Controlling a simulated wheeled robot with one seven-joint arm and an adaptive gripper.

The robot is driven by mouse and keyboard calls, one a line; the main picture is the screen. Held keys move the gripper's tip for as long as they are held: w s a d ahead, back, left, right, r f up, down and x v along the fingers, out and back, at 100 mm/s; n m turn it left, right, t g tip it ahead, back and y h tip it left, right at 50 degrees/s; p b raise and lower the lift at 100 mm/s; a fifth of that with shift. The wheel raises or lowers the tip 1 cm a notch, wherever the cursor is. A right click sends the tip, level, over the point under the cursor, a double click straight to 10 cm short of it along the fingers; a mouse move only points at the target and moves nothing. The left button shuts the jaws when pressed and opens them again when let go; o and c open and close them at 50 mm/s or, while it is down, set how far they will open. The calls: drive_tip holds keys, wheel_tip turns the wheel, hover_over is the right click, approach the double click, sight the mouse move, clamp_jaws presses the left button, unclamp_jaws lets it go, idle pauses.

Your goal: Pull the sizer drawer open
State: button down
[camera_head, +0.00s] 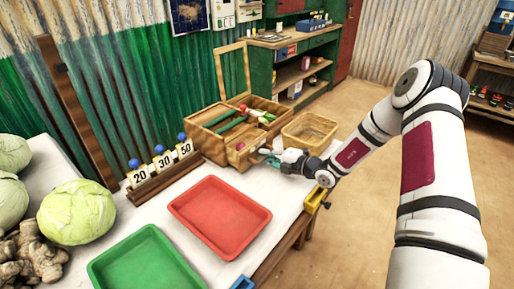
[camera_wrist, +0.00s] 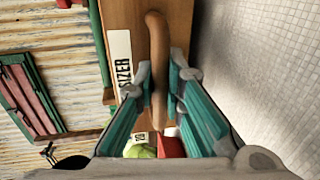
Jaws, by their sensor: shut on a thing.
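The wooden chest (camera_head: 208,143) stands at the back of the white table with its lid frame raised. Its drawer (camera_head: 241,158) sticks out partway toward my arm, and a small purple thing shows inside it. In the wrist view the drawer front (camera_wrist: 178,22) bears a white label reading "SIZER" (camera_wrist: 122,62). A curved wooden handle (camera_wrist: 157,35) stands out from this front. My gripper (camera_wrist: 160,82) is shut on the handle, one teal finger on each side. In the head view my gripper (camera_head: 267,157) is at the drawer front, and the handle is hidden there.
A wicker basket (camera_head: 310,130) stands just behind my gripper. A red tray (camera_head: 220,216) and a green tray (camera_head: 148,262) lie nearer on the table. A rack with number cards (camera_head: 164,162) and cabbages (camera_head: 76,213) are at the left. Open floor lies to the right.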

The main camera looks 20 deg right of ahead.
drive_tip(key=p+v, duration=0.1)
drive_tip(key=v, duration=0.2)
drive_tip(key=f+p+v, duration=0.1)
drive_tip(key=v, duration=0.2)
drive_tip(key=f+p+v, duration=0.1)
drive_tip(key=v, duration=0.2)
drive_tip(key=shift+s, duration=0.15)
drive_tip(key=shift+d, duration=0.1)
drive_tip(key=c, duration=1.9)
unclamp_jaws()
drive_tip(key=v, duration=1.2)
